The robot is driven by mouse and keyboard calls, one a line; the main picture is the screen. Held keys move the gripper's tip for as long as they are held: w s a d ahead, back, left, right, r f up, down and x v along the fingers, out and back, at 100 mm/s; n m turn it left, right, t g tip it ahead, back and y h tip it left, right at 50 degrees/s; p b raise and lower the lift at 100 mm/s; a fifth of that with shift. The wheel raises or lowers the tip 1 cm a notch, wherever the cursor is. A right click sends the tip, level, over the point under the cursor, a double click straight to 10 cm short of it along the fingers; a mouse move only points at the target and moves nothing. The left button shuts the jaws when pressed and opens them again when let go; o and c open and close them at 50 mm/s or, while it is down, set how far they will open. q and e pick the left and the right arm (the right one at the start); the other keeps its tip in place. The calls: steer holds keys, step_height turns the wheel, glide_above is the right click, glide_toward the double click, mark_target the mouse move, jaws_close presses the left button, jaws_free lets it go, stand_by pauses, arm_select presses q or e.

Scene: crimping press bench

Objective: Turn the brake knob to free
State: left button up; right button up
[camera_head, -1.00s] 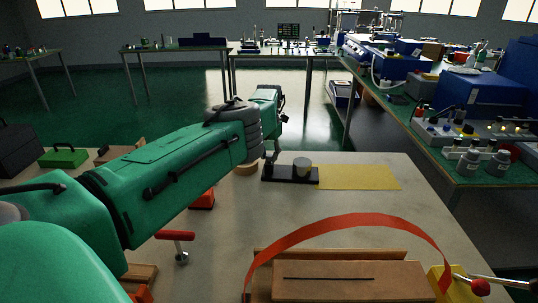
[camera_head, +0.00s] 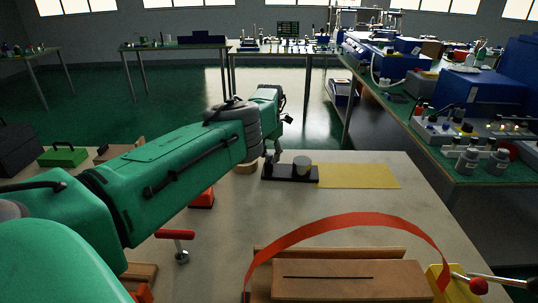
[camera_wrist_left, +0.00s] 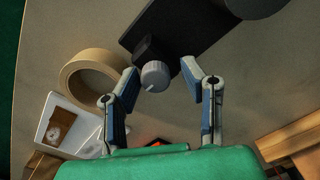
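In the head view the left gripper (camera_head: 271,158) reaches down at the left end of the base, and the knob is hard to make out there. My right gripper is not in view.
A grey cylinder (camera_head: 302,167) stands on the base, beside a yellow sheet (camera_head: 358,176). A tape roll (camera_wrist_left: 91,78) lies close to the left finger. A red-handled tool (camera_head: 176,236) and a brown box with a red band (camera_head: 350,281) are nearer. Bench surface between is clear.

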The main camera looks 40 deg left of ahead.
mark_target(271, 153)
arm_select(q)
steer(key=shift+a+r, duration=0.1)
steer(key=shift+r, duration=0.35)
step_height(271, 153, up, 11)
steer(key=shift+w, duration=0.25)
stand_by(0.4)
steer(key=shift+f, duration=0.1)
